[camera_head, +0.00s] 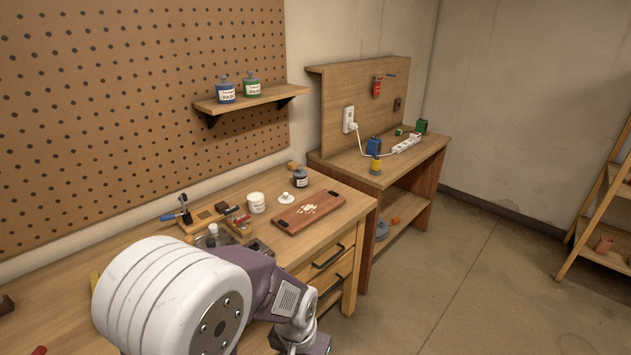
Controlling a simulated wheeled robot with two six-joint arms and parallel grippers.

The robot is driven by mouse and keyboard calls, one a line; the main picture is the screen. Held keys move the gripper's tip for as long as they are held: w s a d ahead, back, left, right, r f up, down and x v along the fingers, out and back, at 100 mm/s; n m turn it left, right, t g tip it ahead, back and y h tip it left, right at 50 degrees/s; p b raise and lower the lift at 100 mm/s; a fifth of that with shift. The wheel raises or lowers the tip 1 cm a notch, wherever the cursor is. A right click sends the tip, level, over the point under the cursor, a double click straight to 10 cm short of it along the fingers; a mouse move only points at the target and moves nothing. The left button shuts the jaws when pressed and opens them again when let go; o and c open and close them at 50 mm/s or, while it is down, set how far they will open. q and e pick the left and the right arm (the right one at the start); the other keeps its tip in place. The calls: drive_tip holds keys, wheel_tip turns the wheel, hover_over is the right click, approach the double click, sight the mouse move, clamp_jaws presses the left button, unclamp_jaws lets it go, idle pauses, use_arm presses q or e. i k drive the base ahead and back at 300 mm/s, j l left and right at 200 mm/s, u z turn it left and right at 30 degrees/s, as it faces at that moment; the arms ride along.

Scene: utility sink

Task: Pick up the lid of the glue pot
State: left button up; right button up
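A white pot with a label (257,203), which looks like the glue pot, stands on the wooden workbench. A small white round lid with a knob (286,198) lies just right of it, apart from the pot, on the bench top. An arm of mine, entering from the lower left, is in the foreground, well short of the pot and lid. Its end runs down to the bottom edge, and I see no gripper fingers. My other arm does not show.
A reddish-brown board (330,203) with pale bits lies right of the lid. A dark labelled jar (300,178) stands behind. Several tools and a wooden holder (205,214) crowd the left. A side bench (415,155) with a power strip stands beyond. The floor (470,270) at right is clear.

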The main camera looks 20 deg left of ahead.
sight(285, 199)
drive_tip(key=i+l+u, duration=0.1)
drive_tip(key=i+u, duration=0.15)
drive_tip(key=i, duration=0.15)
drive_tip(key=i+l+u, duration=0.2)
drive_tip(key=i, duration=0.15)
drive_tip(key=i+l+u, duration=0.25)
drive_tip(key=i, duration=0.15)
drive_tip(key=i+u, duration=0.2)
drive_tip(key=u, duration=0.3)
drive_tip(key=i+u, duration=0.2)
drive_tip(key=u, duration=0.25)
drive_tip(key=i+l+u, duration=0.15)
drive_tip(key=u, duration=0.35)
drive_tip(key=i+l+u, duration=0.2)
drive_tip(key=u, duration=0.25)
drive_tip(key=i+l+u, duration=0.1)
drive_tip(key=u, duration=0.4)
drive_tip(key=i+l+u, duration=0.2)
drive_tip(key=l, duration=0.15)
drive_tip(key=k+j, duration=0.05)
drive_tip(key=k, duration=0.05)
